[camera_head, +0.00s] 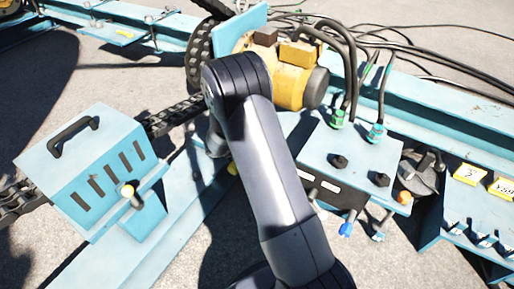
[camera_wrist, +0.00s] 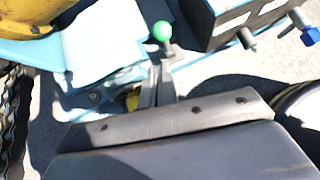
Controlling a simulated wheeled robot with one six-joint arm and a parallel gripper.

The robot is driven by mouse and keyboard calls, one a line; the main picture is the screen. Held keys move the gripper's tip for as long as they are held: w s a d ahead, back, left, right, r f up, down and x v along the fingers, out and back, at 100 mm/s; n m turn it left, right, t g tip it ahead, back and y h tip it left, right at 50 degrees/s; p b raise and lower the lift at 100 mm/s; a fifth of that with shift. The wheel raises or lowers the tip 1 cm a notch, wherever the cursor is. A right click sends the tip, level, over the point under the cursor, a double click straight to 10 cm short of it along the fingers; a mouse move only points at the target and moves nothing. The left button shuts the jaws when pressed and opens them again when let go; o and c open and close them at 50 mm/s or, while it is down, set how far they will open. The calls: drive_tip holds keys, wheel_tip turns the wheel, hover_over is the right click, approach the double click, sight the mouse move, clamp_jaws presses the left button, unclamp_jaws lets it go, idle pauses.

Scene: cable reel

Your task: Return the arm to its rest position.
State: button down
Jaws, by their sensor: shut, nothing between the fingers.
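My arm (camera_head: 265,160) rises from the bottom middle of the head view, bends at a dark elbow and hides my gripper there. In the wrist view my gripper (camera_wrist: 158,72) shows as two thin grey fingers close together, shut and empty. A lever with a green ball knob (camera_wrist: 162,31) stands just beyond the fingertips in that picture; I cannot tell whether they touch it.
A light-blue box with a black handle (camera_head: 73,135) stands at left. A yellow motor (camera_head: 290,84) is behind my elbow. A blue connector box (camera_head: 345,158) with cables (camera_head: 352,70) is close on the right. Blue beams surround these; grey ground (camera_head: 115,75) shows at upper left.

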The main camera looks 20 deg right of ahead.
idle(0.3)
drive_tip(key=w+d+f+b, duration=0.1)
drive_tip(key=d+f+b, duration=0.4)
drive_tip(key=f, duration=0.6)
drive_tip(key=shift+f+t+h, duration=0.2)
drive_tip(key=shift+t+h, duration=0.1)
drive_tip(key=shift+w+d, duration=0.1)
drive_tip(key=shift+r, duration=0.1)
